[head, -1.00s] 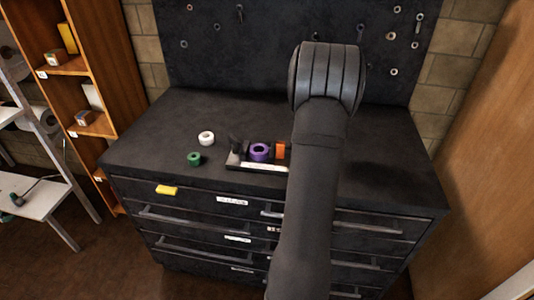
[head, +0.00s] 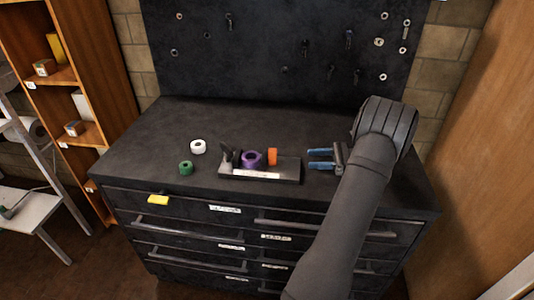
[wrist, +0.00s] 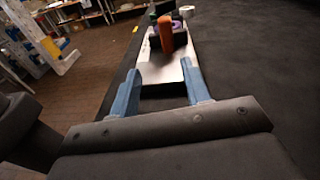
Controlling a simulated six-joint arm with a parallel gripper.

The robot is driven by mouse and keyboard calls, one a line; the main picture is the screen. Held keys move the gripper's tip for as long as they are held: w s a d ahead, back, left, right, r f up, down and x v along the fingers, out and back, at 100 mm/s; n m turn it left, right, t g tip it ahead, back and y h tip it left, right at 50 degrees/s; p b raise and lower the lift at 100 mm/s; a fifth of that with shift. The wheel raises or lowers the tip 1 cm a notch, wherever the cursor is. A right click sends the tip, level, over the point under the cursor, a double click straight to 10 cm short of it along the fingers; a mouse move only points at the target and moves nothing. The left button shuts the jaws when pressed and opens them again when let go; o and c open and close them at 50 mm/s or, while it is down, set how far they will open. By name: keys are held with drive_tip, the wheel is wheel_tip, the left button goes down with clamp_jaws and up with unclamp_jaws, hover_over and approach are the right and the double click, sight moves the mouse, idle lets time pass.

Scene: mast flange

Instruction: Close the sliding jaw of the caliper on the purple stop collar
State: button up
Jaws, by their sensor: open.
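The caliper's dark base (head: 288,172) lies on the cabinet top with a pale strip along its front. A dark upright jaw (head: 227,154) stands at its left end. The purple stop collar (head: 252,159) sits beside it. An upright orange block (head: 272,156), apparently the sliding jaw, stands just right of the collar with a narrow gap between. My gripper (head: 310,159) has blue fingers, open and empty, right of the base and pointing left at the orange block. In the wrist view the orange block (wrist: 165,35) lies ahead between the fingertips and partly hides the purple collar (wrist: 177,26).
A yellow piece (head: 158,200) is at the cabinet's front edge. A dark pegboard (head: 290,50) rises behind. The cabinet top behind the caliper is clear.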

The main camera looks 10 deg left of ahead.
sight(267, 158)
drive_tip(key=shift+w+d+r+m+t+y, duration=0.2)
drive_tip(key=shift+d+m+t+y, duration=0.2)
drive_tip(key=shift+m, duration=0.4)
drive_tip(key=a, duration=1.7)
drive_tip(key=shift+s+a, duration=0.1)
drive_tip(key=shift+a, duration=0.05)
clamp_jaws()
